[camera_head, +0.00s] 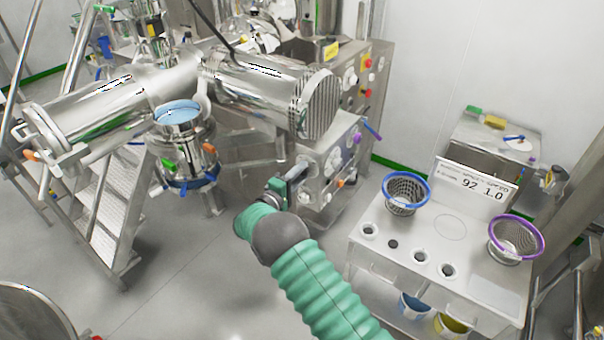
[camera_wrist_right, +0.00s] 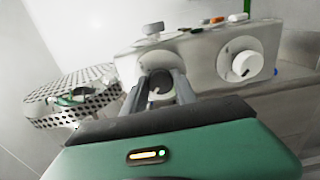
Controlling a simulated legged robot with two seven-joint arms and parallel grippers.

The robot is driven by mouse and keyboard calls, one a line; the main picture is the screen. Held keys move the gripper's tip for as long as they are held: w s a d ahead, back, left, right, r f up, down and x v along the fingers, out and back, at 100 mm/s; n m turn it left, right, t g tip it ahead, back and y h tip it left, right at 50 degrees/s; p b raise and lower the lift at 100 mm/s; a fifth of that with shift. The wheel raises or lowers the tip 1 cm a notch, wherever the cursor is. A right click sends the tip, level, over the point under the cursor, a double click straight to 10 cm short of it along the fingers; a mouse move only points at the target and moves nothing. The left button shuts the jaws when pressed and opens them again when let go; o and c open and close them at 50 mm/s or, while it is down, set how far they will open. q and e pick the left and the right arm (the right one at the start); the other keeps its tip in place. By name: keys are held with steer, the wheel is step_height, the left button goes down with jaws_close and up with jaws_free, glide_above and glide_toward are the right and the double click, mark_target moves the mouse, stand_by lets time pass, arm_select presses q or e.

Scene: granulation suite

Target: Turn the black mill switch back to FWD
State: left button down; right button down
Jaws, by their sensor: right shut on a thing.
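The steel control box (camera_head: 328,172) stands below the mill's motor housing, and my right gripper (camera_head: 294,182) reaches its left side. In the right wrist view, the two fingers of my right gripper (camera_wrist_right: 160,86) are closed around a small switch knob (camera_wrist_right: 158,90) on a round plate on that box. The fingers cover much of the knob, so I cannot read its position or any FWD label. In the head view the switch is hidden by the gripper. My left gripper is not in view.
A white knob (camera_wrist_right: 245,66) sits right of the gripped switch. A steel table (camera_head: 385,255) at the right holds a blue-rimmed basket (camera_head: 405,194), a purple-rimmed basket (camera_head: 516,240) and a display (camera_head: 474,188). A blue-topped vessel (camera_head: 184,150) stands left.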

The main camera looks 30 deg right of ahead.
steer(key=shift+w+a, duration=0.15)
steer(key=shift+a, duration=0.1)
steer(key=c, duration=1.3)
jaws_free()
steer(key=shift+f, duration=0.1)
steer(key=shift+c, duration=0.2)
steer(key=shift+o, duration=1.3)
steer(key=shift+w, duration=0.1)
steer(key=shift+o, duration=0.6)
steer(key=shift+w+a, duration=0.15)
arm_select(q)
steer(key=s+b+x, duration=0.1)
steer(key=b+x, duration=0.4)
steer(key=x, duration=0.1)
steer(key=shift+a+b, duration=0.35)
steer(key=shift+b, duration=0.05)
arm_select(e)
steer(key=v, duration=1.7)
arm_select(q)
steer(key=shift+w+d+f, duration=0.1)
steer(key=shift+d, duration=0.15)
arm_select(e)
steer(key=shift+f, duration=0.2)
